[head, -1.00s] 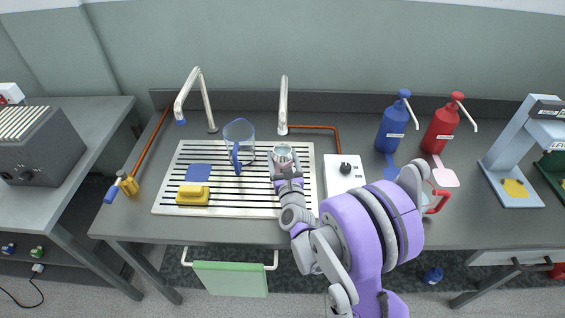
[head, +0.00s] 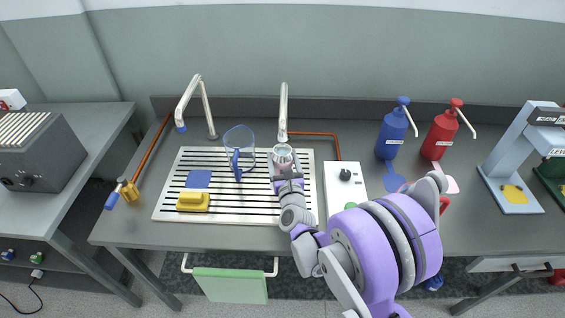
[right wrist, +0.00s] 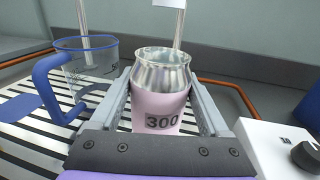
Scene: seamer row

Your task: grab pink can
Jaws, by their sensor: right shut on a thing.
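The pink can (head: 284,150) is at the right part of the slatted drain board, in front of the middle tap. My right gripper (head: 286,166) is shut on it. In the right wrist view the can (right wrist: 160,95) stands upright between the two grey fingers, with a bare metal neck, an open-looking top and a "300" label on its pink side. Its base is hidden behind the gripper, so I cannot tell whether it touches the board. My left gripper is not in view.
A clear jug with blue rim and handle (head: 236,158) stands close left of the can. A yellow brush-like block (head: 193,201) and blue pad (head: 199,178) lie further left. A white box with a black knob (head: 345,190) is to the right. Two taps rise behind.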

